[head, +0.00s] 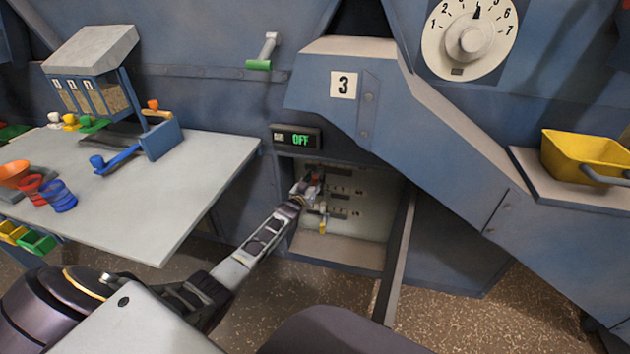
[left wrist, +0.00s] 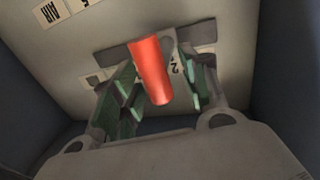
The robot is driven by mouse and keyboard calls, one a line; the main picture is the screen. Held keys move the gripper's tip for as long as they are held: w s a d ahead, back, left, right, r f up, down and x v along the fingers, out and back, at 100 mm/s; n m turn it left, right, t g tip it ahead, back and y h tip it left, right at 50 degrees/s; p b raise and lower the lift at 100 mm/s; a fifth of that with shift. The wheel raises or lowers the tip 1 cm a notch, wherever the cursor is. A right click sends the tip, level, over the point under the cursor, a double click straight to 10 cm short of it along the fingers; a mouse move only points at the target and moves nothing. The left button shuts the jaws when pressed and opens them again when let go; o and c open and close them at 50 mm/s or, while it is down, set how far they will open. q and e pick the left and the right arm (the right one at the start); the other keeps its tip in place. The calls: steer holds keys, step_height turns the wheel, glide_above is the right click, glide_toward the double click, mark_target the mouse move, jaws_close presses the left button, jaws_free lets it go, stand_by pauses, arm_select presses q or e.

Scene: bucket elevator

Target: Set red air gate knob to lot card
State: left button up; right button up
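The red knob (left wrist: 151,70), a red cylinder, stands out from a slotted plate inside the open recess (head: 345,250). In the head view only a bit of red (head: 316,178) shows beside my left gripper (head: 308,190), which reaches into the recess. In the left wrist view my left gripper (left wrist: 160,88) is open, with green-padded fingers on either side of the knob; I cannot tell whether either touches it. I cannot make out a lot card. My right gripper is not in view.
A yellow-tipped lever (head: 322,226) sits below the red one. A display (head: 297,138) above the recess reads OFF. A grey table (head: 190,190) with cups stands left. A numbered dial (head: 470,42) and yellow bucket (head: 583,158) are right. The recess walls are close around the gripper.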

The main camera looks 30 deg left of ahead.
arm_select(q)
steer(key=shift+s, duration=0.1)
stand_by(0.3)
steer(key=shift+s, duration=0.1)
steer(key=s, duration=1.1)
steer(key=shift+s+d, duration=0.3)
stand_by(0.4)
stand_by(0.4)
steer(key=shift+d, duration=0.1)
